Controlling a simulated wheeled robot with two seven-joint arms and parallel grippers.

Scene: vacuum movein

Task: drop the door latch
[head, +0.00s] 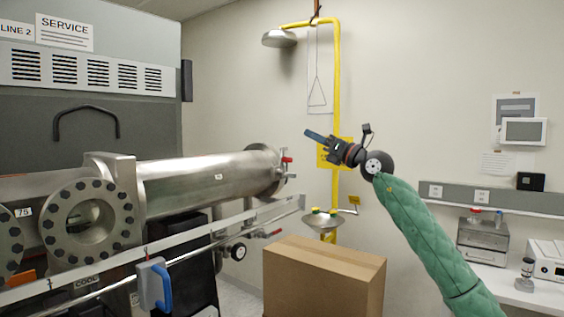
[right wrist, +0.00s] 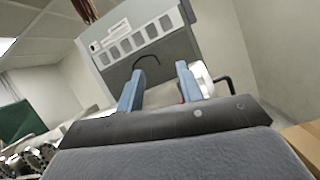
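My right gripper (head: 314,134) is raised in front of the back wall, pointing left, above and right of the steel tube's end. In the right wrist view its two blue fingers (right wrist: 159,84) stand apart with nothing held between them. A small red-handled fitting (head: 287,160) is at the tube's end flange. No part is clearly marked as the door latch; I cannot tell which one it is.
The steel vacuum tube (head: 212,178) runs across the left, with a bolted round port (head: 92,222) nearer. A white rail (head: 190,232) passes below it. A cardboard box (head: 322,275) stands centre front. A yellow shower pipe (head: 336,70) stands behind the gripper. A side counter (head: 540,295) is right.

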